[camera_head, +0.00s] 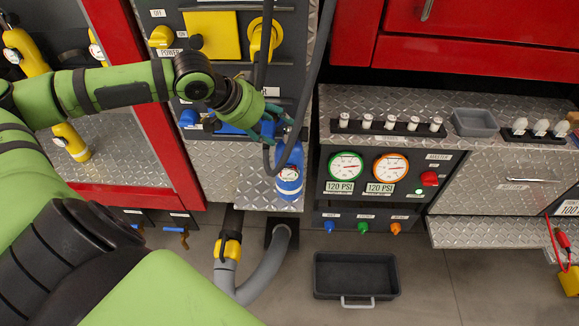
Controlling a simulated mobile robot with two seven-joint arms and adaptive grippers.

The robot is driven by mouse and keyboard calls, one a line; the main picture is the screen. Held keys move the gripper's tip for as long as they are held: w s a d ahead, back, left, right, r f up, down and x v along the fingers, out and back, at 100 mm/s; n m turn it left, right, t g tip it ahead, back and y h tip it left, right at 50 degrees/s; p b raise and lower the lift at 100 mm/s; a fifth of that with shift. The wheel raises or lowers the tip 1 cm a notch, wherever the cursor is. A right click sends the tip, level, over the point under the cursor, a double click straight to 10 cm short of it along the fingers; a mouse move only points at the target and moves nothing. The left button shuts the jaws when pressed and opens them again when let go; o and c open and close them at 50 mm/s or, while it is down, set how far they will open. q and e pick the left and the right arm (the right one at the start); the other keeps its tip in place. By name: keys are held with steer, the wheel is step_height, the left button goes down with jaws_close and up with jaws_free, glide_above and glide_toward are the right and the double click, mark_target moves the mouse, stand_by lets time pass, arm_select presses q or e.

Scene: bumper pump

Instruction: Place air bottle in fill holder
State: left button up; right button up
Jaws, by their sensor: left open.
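A blue air bottle (289,180) with a white label stands upright or nearly so at a small diamond-plate ledge (250,192) below the control panel. My left gripper (277,130) is open at the bottle's upper end, its teal fingers close to the top. The fingers and a dark hose hide part of the bottle's top, and I cannot tell whether they touch it. I cannot make out the fill holder's shape around the bottle. My right gripper is not in view.
A dark hose (314,75) hangs down beside the bottle. Right of it is a gauge panel (368,190) with two dials. A black bin (356,258) and a grey pipe (266,274) are on the floor. Yellow cylinders (25,50) stand at the left.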

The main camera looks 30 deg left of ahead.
mark_target(284, 125)
arm_select(q)
steer(key=shift+w+d+r+p, duration=0.15)
steer(key=shift+w+d+p, duration=0.2)
steer(key=shift+w+d, duration=0.4)
steer(key=shift+w+f+p, duration=0.35)
steer(key=shift+w+f, duration=0.1)
steer(key=shift+f, duration=0.15)
jaws_close()
steer(key=shift+w+r, duration=0.1)
steer(key=shift+r, duration=0.15)
steer(key=shift+a, duration=0.1)
